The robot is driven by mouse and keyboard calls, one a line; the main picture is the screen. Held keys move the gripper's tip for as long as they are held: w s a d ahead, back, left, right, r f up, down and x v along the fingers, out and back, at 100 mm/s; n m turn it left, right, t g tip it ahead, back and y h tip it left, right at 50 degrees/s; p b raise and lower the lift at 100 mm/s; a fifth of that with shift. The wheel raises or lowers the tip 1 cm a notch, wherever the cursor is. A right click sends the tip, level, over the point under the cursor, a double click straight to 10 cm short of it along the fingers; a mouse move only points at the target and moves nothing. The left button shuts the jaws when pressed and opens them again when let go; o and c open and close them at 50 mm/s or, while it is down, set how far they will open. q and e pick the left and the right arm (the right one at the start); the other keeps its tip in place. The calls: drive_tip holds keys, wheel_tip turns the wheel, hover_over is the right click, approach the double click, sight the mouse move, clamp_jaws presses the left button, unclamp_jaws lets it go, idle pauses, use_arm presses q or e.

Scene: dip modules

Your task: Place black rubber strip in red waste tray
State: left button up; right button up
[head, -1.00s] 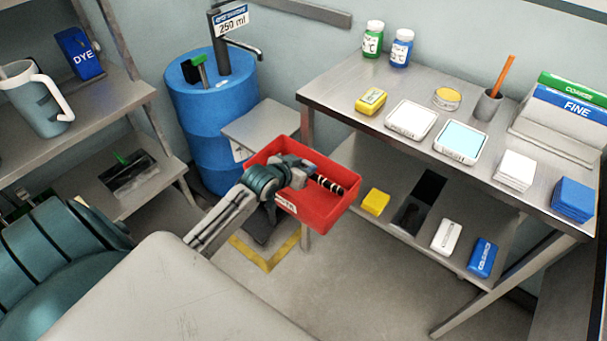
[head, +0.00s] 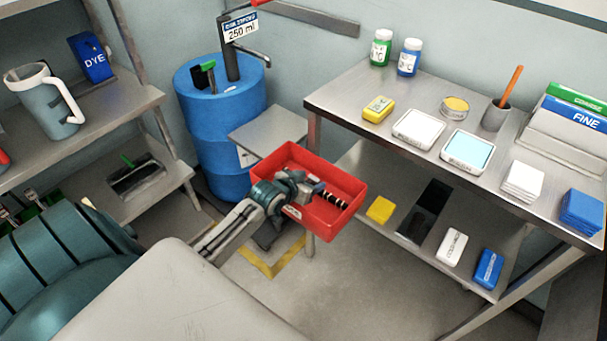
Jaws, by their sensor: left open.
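The red waste tray (head: 352,182) is open at the top, in the middle of the head view, beside the blue drum. My left arm reaches in from the lower left. My left gripper (head: 318,193) is open, over the tray's near part, and hides some of its floor and near wall. A short black piece with pale bands (head: 335,201) shows at the gripper's front, against the tray's inside. I cannot tell whether it is the black rubber strip or part of the gripper, nor whether it touches the tray. My right gripper is out of view.
A blue drum (head: 222,135) with a dispensing tap stands behind the tray, a small grey stand (head: 268,134) between them. The steel table (head: 362,98) at right carries bottles, trays and pads. Its lower shelf holds a yellow block (head: 380,209) and other blocks.

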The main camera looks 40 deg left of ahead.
use_arm(q)
drive_tip(key=v, duration=1.2)
drive_tip(key=shift+f, duration=0.1)
